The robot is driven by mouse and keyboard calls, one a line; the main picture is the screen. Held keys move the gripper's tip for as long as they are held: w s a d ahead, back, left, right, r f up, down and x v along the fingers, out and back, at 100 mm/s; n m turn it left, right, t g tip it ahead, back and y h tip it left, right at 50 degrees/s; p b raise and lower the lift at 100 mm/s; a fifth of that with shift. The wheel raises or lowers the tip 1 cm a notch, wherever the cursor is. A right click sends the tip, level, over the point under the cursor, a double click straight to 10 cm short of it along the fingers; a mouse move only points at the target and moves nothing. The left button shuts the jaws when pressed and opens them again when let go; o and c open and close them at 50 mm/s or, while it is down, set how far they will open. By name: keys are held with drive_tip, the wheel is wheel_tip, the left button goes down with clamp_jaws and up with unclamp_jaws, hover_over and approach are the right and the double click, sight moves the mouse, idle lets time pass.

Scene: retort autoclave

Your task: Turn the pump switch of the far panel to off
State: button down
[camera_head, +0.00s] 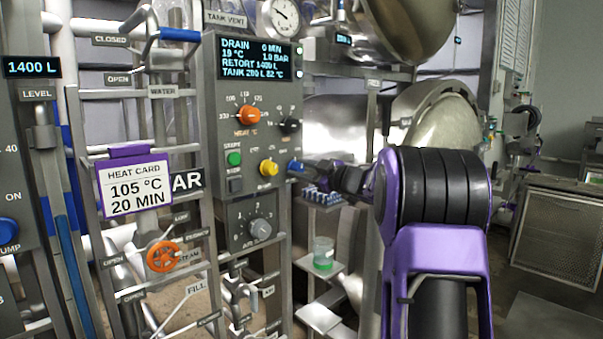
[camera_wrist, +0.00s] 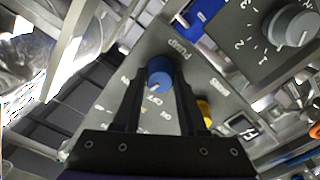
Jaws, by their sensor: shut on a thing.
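The far panel (camera_head: 262,118) is a grey box with a lit display, knobs and buttons. Its blue pump switch (camera_head: 294,166) is at the right edge, partly covered by my gripper (camera_head: 306,168). In the wrist view the blue switch (camera_wrist: 159,70) sits between my two fingertips (camera_wrist: 160,84), beside the upside-down pump label (camera_wrist: 180,49). My gripper is shut on the switch. A pale mark on the knob faces down in that view, toward small lettering that seems to include OFF. I cannot tell exactly which position it points to.
A yellow knob (camera_head: 268,168) and green button (camera_head: 234,158) are close to the switch. A grey selector dial (camera_head: 260,229) is below. A nearer panel (camera_head: 12,165) at far left has another blue pump knob (camera_head: 8,230). A shelf holds a green-filled beaker (camera_head: 323,254).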

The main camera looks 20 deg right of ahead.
drive_tip(key=n+b, duration=0.1)
drive_tip(key=n, duration=0.1)
drive_tip(key=n+b, duration=0.1)
drive_tip(key=n, duration=0.1)
drive_tip(key=shift+f+n, duration=0.2)
drive_tip(key=shift+n, duration=0.1)
drive_tip(key=shift+r+n+b, duration=0.1)
drive_tip(key=shift+n+b, duration=0.8)
drive_tip(key=shift+n, duration=1)
drive_tip(key=shift+c, duration=2.3)
unclamp_jaws()
drive_tip(key=v, duration=1.7)
drive_tip(key=shift+s+b, duration=0.25)
drive_tip(key=shift+b, duration=0.15)
drive_tip(key=shift+r, duration=0.1)
